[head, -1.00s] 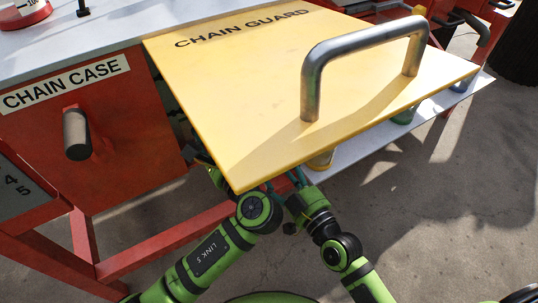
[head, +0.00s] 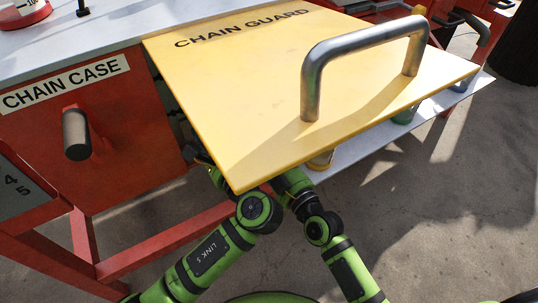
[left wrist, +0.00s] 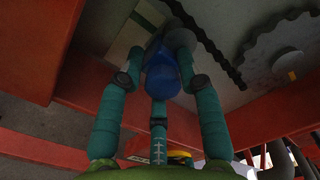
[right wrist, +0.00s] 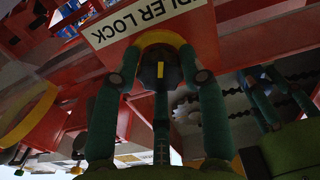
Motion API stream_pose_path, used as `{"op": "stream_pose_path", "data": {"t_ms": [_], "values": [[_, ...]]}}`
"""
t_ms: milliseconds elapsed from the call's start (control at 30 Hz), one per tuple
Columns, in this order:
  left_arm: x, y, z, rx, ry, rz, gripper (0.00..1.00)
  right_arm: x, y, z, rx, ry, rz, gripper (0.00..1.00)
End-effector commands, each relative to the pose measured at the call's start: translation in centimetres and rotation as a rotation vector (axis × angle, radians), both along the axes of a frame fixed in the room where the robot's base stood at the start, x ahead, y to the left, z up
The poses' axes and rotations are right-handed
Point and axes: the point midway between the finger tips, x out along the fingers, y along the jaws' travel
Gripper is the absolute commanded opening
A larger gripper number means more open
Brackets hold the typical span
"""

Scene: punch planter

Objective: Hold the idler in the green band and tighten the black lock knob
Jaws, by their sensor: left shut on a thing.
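In the left wrist view my left gripper (left wrist: 168,60) is shut on a blue piece (left wrist: 162,78), which I take to be the idler's grip. A pale plate with a greenish patch (left wrist: 150,12) lies beyond it; I cannot tell where the idler sits against a green band. In the right wrist view the black lock knob (right wrist: 150,72), with a yellow mark, lies between the fingers of my right gripper (right wrist: 160,52), under the IDLER LOCK label (right wrist: 135,22). These fingers stand apart around it; contact is unclear. In the head view the chain guard hides both grippers.
The yellow chain guard (head: 240,90) with its metal handle (head: 312,85) covers the work space from above. A toothed sprocket (left wrist: 285,60) and a chain (left wrist: 215,50) are close to my left gripper. Red frame bars (left wrist: 275,125) surround the space.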

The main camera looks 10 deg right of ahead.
Motion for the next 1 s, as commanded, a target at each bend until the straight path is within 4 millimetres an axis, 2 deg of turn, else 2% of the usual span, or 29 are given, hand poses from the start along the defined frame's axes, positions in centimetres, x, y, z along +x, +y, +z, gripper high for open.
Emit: {"op": "stream_pose_path", "data": {"t_ms": [267, 467, 1000], "values": [[0.04, 0.02, 0.09, 0.000, -0.002, 0.001, 0.00, 0.07, 0.14, 0.60, 0.033, -0.001, 0.001, 0.10], [0.06, 0.01, 0.10, -0.001, -0.001, 0.000, 0.00, 0.10, 0.13, 0.74, 0.123, 0.033, 0.001, 0.10], [0.09, 0.01, 0.15, 0.000, -0.002, -0.001, 0.00, 0.26, -0.08, 0.96, 0.574, 0.213, 0.001, 0.10]]}}
